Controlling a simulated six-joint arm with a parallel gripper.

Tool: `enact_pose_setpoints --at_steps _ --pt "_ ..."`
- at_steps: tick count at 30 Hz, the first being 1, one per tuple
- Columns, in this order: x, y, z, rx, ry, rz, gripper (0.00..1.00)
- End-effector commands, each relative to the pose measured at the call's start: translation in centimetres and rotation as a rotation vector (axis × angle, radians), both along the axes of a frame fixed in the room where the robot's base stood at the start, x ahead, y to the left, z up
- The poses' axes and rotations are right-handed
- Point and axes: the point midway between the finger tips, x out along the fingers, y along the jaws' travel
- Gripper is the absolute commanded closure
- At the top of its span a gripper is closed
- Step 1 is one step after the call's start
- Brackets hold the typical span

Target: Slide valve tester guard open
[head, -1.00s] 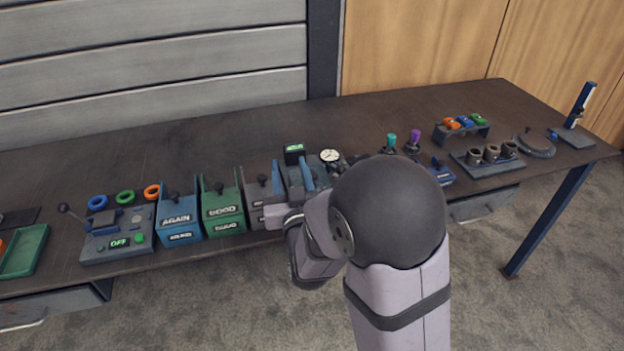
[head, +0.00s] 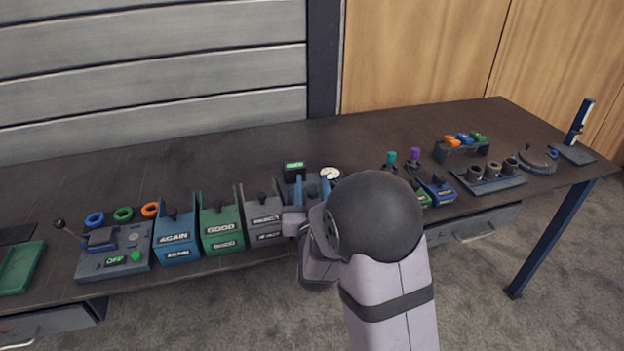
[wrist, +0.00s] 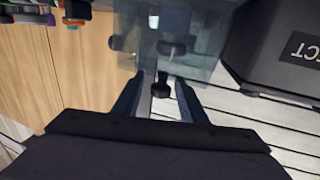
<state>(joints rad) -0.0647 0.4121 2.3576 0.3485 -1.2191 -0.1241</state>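The valve tester shows beyond my arm in the head view, with a green display (head: 293,166) and a round white gauge (head: 330,173). My arm hides much of it. In the wrist view its clear guard (wrist: 205,62) is at the top, see-through with dark parts behind it. A black knob (wrist: 161,89) is in front of the guard. My gripper (wrist: 160,82) is open, with one blue-grey finger on each side of the knob and a visible gap to each. In the head view my gripper (head: 312,188) is at the tester's front.
The grey REJECT bin (head: 265,218) stands close left of my gripper and also fills the right of the wrist view (wrist: 285,50). The green GOOD bin (head: 222,228) and blue AGAIN bin (head: 176,238) are further left. Small bins (head: 438,190) stand to the right.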

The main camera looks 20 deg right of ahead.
Motion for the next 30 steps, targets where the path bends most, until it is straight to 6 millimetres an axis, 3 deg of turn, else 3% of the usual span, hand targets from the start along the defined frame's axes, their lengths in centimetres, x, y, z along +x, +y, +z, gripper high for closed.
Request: enact_pose_setpoints --at_steps 6,15,20,26,30 --pt "1.4 -0.4 0.0 0.0 0.0 -0.001 0.62" --pt "1.5 -0.4 0.0 0.0 -0.001 0.0 0.62" --pt "1.5 -0.4 0.0 0.0 0.0 0.0 0.97" --pt "1.7 -0.4 0.0 0.0 -0.001 0.0 1.0" --pt "3.2 -0.4 -0.2 0.0 -0.001 0.0 1.0"
